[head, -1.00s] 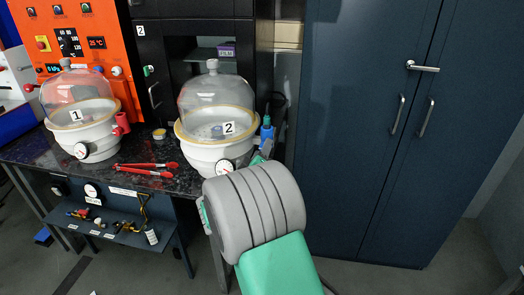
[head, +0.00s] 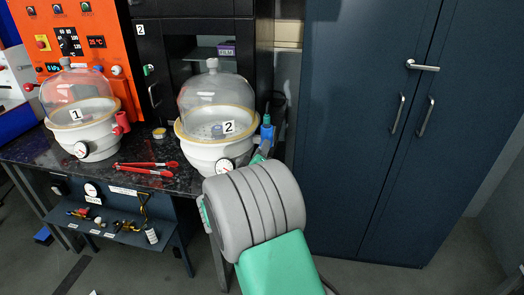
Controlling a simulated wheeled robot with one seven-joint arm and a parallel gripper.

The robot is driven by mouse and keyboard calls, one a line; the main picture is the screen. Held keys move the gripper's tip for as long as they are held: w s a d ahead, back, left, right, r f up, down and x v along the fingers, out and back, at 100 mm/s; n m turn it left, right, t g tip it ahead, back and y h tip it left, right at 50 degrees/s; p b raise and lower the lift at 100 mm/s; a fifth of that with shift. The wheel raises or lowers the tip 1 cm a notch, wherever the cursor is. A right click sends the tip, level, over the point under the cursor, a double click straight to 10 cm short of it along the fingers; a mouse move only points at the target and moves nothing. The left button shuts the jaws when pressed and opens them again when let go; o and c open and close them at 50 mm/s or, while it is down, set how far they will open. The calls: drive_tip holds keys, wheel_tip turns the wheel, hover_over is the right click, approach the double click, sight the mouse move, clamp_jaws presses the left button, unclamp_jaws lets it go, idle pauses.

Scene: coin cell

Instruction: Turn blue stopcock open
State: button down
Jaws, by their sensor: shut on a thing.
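The blue stopcock (head: 267,132) is on the right side of desiccator 2 (head: 187,137), a white round vessel with a clear dome lid and a gauge on its front. My gripper (head: 264,148) is at the stopcock, just below its blue body, and is shut on it. My grey and green arm hides most of the gripper, so its fingertips are hard to make out. The exact angle of the stopcock's handle is too small to tell.
Desiccator 1 (head: 83,135) with a red stopcock (head: 122,122) stands to the left. Red tongs (head: 147,166) and a small round tin (head: 159,133) lie on the dark bench (head: 40,150). A blue cabinet (head: 370,130) stands close on the right.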

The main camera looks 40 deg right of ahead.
drive_tip(key=shift+f+m+b, duration=0.15)
drive_tip(key=shift+m+b, duration=0.15)
drive_tip(key=shift+b, duration=0.2)
drive_tip(key=m+b, duration=1.7)
drive_tip(key=b, duration=1)
drive_tip(key=shift+m+b, duration=0.3)
drive_tip(key=c, duration=1.1)
unclamp_jaws()
drive_tip(key=shift+s, duration=0.1)
